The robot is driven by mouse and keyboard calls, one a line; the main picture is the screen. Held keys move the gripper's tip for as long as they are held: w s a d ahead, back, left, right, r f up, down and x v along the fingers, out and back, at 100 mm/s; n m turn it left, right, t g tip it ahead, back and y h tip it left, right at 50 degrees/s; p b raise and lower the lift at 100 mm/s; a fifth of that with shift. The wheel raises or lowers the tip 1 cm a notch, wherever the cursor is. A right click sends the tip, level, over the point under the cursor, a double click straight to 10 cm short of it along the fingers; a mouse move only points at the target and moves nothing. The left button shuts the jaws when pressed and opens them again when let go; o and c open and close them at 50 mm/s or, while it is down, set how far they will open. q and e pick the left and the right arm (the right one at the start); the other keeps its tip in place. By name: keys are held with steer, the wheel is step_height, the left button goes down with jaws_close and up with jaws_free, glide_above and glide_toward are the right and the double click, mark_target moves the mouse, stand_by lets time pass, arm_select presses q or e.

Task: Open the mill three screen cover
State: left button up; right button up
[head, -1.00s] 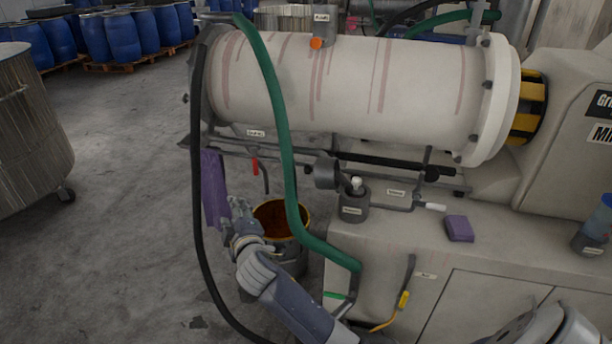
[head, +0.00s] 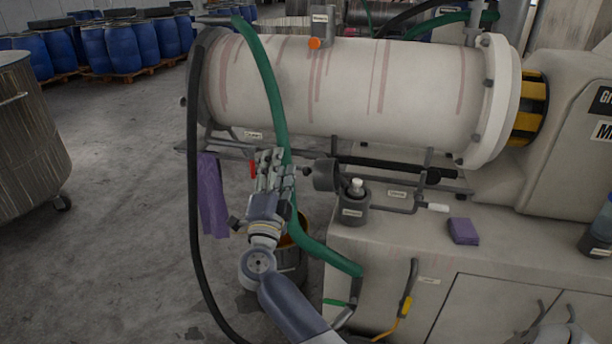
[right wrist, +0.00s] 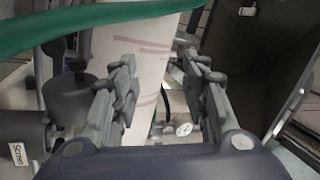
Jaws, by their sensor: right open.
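My right gripper (head: 274,160) is open and empty, fingers pointing up in front of the pipe rail below the mill drum (head: 345,88). To its right is a dark grey round part (head: 325,174), apart from the fingers, which looks like the screen cover. Beside that stands a dark grey pot (head: 354,209) with a pale knob and a small label. In the right wrist view the round part (right wrist: 70,98) is left of the open fingers (right wrist: 160,88), near a label reading "Screen" (right wrist: 17,154). Nothing is between the fingers.
A green hose (head: 276,110) runs down just behind my right gripper and crosses the top of the wrist view. A black hose (head: 196,210) hangs left. A purple cloth (head: 212,195) and a bucket (head: 290,268) are close by. A purple sponge (head: 463,231) lies on the cabinet top.

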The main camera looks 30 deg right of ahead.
mark_target(305, 174)
steer(key=s+d+f+m+g, duration=0.1)
steer(key=d+f+m+g, duration=0.35)
steer(key=f, duration=0.35)
steer(key=shift+n+y, duration=0.35)
steer(key=shift+y, duration=0.05)
steer(key=x, duration=1)
steer(key=shift+w+a+f, duration=0.15)
steer(key=shift+f, duration=0.05)
steer(key=shift+c, duration=0.5)
steer(key=shift+g, duration=0.25)
jaws_close()
